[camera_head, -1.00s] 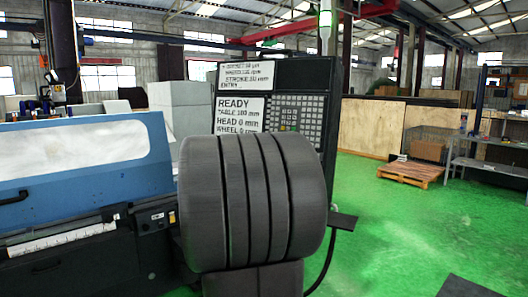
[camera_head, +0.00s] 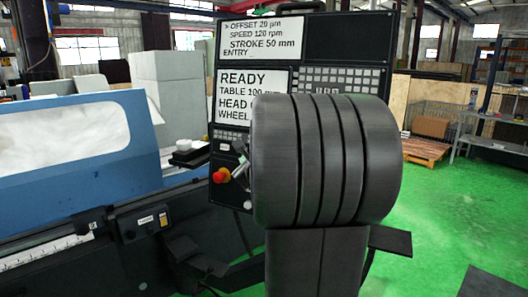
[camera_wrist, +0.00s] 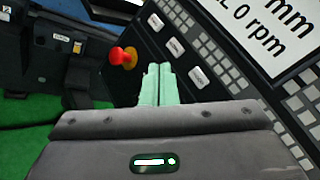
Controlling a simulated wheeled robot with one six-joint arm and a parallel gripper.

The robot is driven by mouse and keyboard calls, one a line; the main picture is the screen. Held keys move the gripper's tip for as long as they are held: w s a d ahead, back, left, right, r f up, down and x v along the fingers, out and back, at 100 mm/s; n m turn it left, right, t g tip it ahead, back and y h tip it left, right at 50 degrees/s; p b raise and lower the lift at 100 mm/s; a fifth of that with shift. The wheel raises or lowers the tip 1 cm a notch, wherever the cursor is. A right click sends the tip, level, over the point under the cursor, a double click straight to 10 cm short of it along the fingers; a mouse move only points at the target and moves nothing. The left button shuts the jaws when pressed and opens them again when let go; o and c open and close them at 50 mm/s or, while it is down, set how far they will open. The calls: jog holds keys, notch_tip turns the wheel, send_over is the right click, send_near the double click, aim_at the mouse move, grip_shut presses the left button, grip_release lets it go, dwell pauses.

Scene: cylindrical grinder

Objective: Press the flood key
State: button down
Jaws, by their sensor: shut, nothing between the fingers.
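The control panel (camera_head: 350,40) stands ahead with its two white screens lit. In the wrist view three white-labelled keys (camera_wrist: 175,47) run in a slanting row on the panel, above and right of the fingertips. Their labels are too blurred to read, so I cannot tell which one is the flood key. My gripper (camera_wrist: 159,68) is shut and empty, its pale green fingers together, near the lower panel. In the head view my gripper (camera_head: 240,170) shows small beside the red stop knob (camera_head: 220,175). My arm hides part of the panel there.
The red knob on its yellow base (camera_wrist: 124,56) lies just left of the fingers. A keypad (camera_head: 330,78) sits right of the lower screen. The blue machine cover (camera_head: 75,140) is at left. Green floor (camera_head: 440,220) is open at right.

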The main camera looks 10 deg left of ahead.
jog(key=shift+s, duration=0.1)
jog(key=w+d+f+p, duration=0.1)
jog(key=w+d, duration=0.1)
jog(key=w, duration=0.6)
jog(key=shift+w+d+f, duration=0.15)
jog(key=shift+w+f, duration=0.1)
jog(key=shift+f, duration=0.05)
jog(key=shift+w, duration=0.1)
dwell(2.0)
jog(key=shift+w+d, duration=0.1)
jog(key=shift+w, duration=0.2)
jog(key=shift+w+d+f, duration=0.1)
jog(key=shift+w+d, duration=0.05)
jog(key=shift+w, duration=0.2)
dwell(0.7)
jog(key=shift+s, duration=0.1)
jog(key=shift+s+a+b, duration=0.25)
jog(key=shift+s+b, duration=0.1)
jog(key=shift+s, duration=0.35)
